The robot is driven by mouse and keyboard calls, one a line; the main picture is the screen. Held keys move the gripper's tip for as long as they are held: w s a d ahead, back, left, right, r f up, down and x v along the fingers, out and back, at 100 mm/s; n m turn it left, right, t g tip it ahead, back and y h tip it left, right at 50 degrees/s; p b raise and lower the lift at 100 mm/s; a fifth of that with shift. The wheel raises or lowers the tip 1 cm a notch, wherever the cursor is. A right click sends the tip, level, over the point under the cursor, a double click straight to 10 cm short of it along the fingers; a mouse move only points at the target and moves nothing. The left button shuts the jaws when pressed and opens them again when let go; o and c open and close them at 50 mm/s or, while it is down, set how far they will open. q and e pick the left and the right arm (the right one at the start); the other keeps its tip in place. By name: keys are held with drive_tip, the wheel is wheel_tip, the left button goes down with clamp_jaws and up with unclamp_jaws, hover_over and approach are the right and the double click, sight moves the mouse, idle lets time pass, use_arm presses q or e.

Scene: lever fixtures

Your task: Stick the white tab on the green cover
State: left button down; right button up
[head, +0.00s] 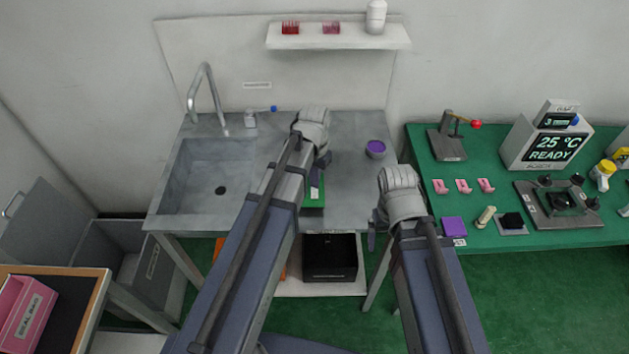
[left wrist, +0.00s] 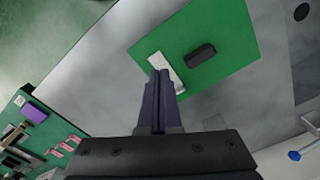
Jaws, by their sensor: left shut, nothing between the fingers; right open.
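The green cover (left wrist: 228,38) lies flat on the grey counter in the left wrist view, with a dark block on it. In the head view the cover (head: 313,208) is partly hidden by my left arm. The white tab (left wrist: 164,67) lies at the cover's edge, apparently on its surface, beside the dark block. My left gripper (left wrist: 160,76) is shut and empty, its tips at or just above the tab; contact is unclear. In the head view my left gripper (head: 316,188) points down over the cover. My right gripper (head: 374,236) is open, off the counter's right side.
A sink (head: 207,175) is at the counter's left. A green table (head: 488,180) at the right holds a lever stand (head: 447,140), pink clips and a display box (head: 543,145). A black bin (head: 330,258) sits below the counter.

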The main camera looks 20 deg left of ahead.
sight(315, 194)
use_arm(q)
wheel_tip(315, 194, up, 4)
drive_tip(key=p, duration=0.3)
drive_tip(key=shift+f, duration=0.25)
drive_tip(key=shift+s+d, duration=0.1)
drive_tip(key=s+d+m+y, duration=0.1)
drive_tip(key=s+d, duration=0.9)
drive_tip(key=s, duration=0.4)
drive_tip(key=shift+d, duration=0.15)
idle(0.8)
